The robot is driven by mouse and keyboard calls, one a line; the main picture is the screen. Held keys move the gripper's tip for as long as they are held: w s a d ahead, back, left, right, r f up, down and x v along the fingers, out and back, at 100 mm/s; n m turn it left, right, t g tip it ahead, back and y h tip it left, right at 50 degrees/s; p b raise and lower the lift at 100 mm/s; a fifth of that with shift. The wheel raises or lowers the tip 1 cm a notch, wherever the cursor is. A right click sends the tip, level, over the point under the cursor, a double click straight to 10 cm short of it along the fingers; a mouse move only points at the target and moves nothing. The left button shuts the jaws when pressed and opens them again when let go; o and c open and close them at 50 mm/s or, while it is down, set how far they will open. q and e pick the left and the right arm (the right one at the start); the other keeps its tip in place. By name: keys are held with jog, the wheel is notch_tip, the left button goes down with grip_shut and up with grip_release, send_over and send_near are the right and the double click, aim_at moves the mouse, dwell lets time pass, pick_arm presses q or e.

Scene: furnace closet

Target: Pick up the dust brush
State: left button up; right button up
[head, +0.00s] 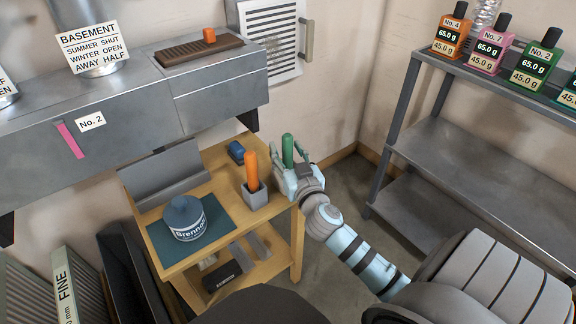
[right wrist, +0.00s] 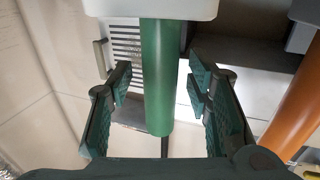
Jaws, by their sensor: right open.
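A green upright handle (head: 287,150), which I take to be the dust brush, stands at the table's right end. In the right wrist view, the green handle (right wrist: 158,80) rises from a pale holder (right wrist: 150,8), and its lower end is hidden there. My right gripper (head: 291,165) is open, with one finger on each side of the green handle; in the right wrist view gaps show between the handle and both fingers (right wrist: 160,105). An orange handle (head: 251,168) stands in a grey cup (head: 255,195) just left of it. My left gripper is not in view.
The wooden table (head: 222,160) also holds a blue-grey jar (head: 184,218) on a dark mat and a small blue block (head: 236,152). A metal duct (head: 130,105) runs behind. A grey shelf (head: 455,150) with bottles stands to the right; floor between is clear.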

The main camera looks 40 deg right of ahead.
aim_at(287, 135)
jog(key=c, duration=0.9)
grip_shut()
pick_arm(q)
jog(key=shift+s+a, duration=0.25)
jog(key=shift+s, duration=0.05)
pick_arm(e)
jog(key=shift+r, duration=0.1)
